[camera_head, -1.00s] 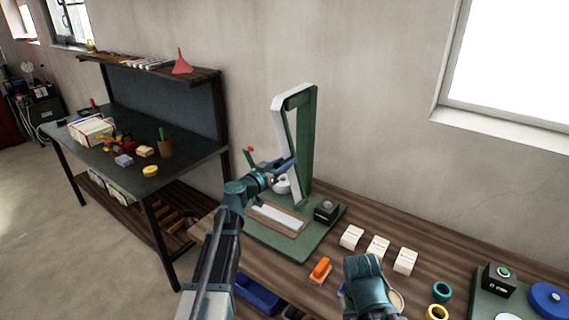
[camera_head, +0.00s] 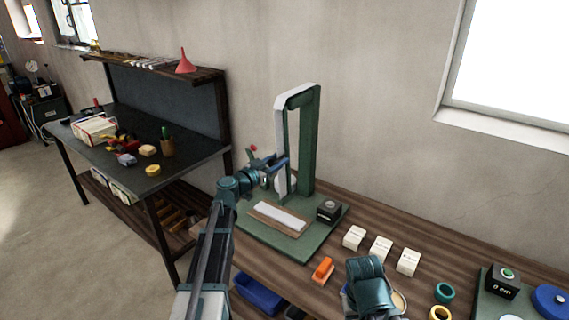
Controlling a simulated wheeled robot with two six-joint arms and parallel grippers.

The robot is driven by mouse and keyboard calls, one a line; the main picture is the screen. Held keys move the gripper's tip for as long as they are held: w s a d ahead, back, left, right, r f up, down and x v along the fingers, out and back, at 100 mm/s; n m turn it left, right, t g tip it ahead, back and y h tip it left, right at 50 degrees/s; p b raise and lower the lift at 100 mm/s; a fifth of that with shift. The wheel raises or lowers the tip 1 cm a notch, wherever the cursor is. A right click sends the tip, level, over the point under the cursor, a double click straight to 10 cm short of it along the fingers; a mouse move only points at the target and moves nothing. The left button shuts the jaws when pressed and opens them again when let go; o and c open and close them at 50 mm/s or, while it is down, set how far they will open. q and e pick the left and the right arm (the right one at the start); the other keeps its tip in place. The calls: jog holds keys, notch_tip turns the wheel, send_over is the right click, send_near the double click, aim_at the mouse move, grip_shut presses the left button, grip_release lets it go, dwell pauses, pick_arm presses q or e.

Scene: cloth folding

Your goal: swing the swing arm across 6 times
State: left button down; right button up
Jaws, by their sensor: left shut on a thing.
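The swing arm (camera_head: 280,135) is a pale bar hanging from the top of a green upright frame (camera_head: 307,140), close to vertical. A white round piece shows partly near its lower end, behind my gripper and the bar. My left gripper (camera_head: 281,163) reaches in from the left and is shut on the swing arm at its lower half; the fingertips are small and partly hidden. My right gripper (camera_head: 370,290) is low in front of the bench, seen from above and behind; its fingertips are hidden.
The frame stands on a green base (camera_head: 290,246) with a white strip (camera_head: 278,216) and a black box (camera_head: 329,210). A red-knobbed post (camera_head: 254,148) stands left. White blocks (camera_head: 380,248), an orange-handled item (camera_head: 322,269) and rings (camera_head: 444,292) lie right. A dark workbench (camera_head: 130,165) is at left.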

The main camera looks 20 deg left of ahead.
pick_arm(q)
jog(key=w+a+m+p, duration=0.1)
jog(key=w+a+m, duration=0.1)
jog(key=a+m, duration=0.2)
jog(key=shift+a+r, duration=0.4)
jog(key=shift+a, duration=0.65)
jog(key=shift+w, duration=0.15)
jog(key=shift+c, duration=2.4)
grip_release()
jog(key=shift+a, duration=0.1)
jog(key=v, duration=1.4)
